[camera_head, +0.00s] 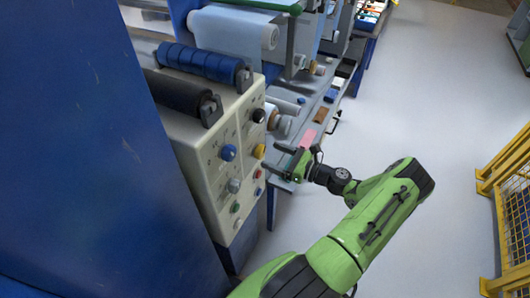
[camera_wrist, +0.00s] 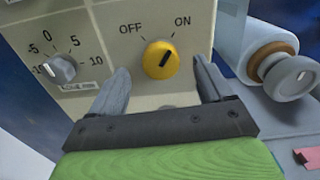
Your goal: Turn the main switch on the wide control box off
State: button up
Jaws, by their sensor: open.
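The wide control box (camera_head: 205,150) is a beige panel box on the left in the head view. Its yellow round switch (camera_wrist: 160,59), under the labels OFF and ON, has a dark pointer mark slanting up and right toward ON. The yellow switch also shows in the head view (camera_head: 259,151). My gripper (camera_wrist: 162,86) is open and empty, with one finger on either side below the yellow switch. In the head view my gripper (camera_head: 278,161) is just right of the panel. Any contact with the switch cannot be told.
A grey dial (camera_wrist: 61,69) with a number scale is left of the yellow switch. A blue knob (camera_head: 228,152) and several buttons share the panel. A roller end (camera_wrist: 290,76) stands close at right. A yellow fence (camera_head: 505,165) is far right; the floor between is clear.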

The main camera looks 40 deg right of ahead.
aim_at(264, 152)
jog(key=x, duration=0.3)
jog(key=shift+w+a, duration=0.1)
jog(key=shift+w, duration=0.3)
jog(key=c, duration=1.1)
jog(key=shift+o, duration=0.2)
